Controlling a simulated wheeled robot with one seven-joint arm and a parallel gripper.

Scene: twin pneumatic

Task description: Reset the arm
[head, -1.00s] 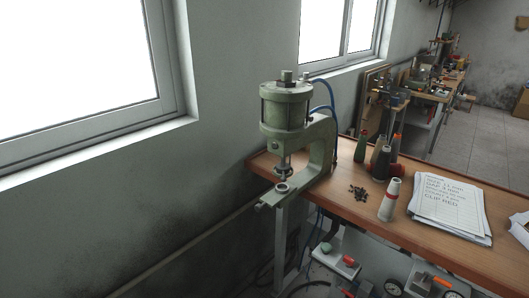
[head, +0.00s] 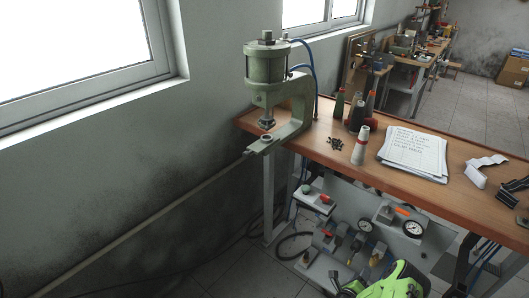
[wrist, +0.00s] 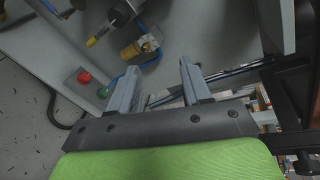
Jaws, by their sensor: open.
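My gripper (wrist: 158,78) is in the wrist view, with its two grey fingers apart and nothing seen between them. It points toward the hardware below the bench, near a box with a red button (wrist: 84,77) and a green button (wrist: 103,92). Whether it touches anything is not clear. In the head view, a bright green part of my arm (head: 400,284) shows at the bottom edge, below the workbench (head: 330,165). The fingers cannot be made out there.
A green pneumatic press (head: 266,75) stands at the bench's left end. Cones of thread, a white cone (head: 361,146), small dark pieces (head: 335,144) and papers (head: 414,152) lie on top. Gauges (head: 413,229) and fittings crowd the panel below. The floor at left looks clear.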

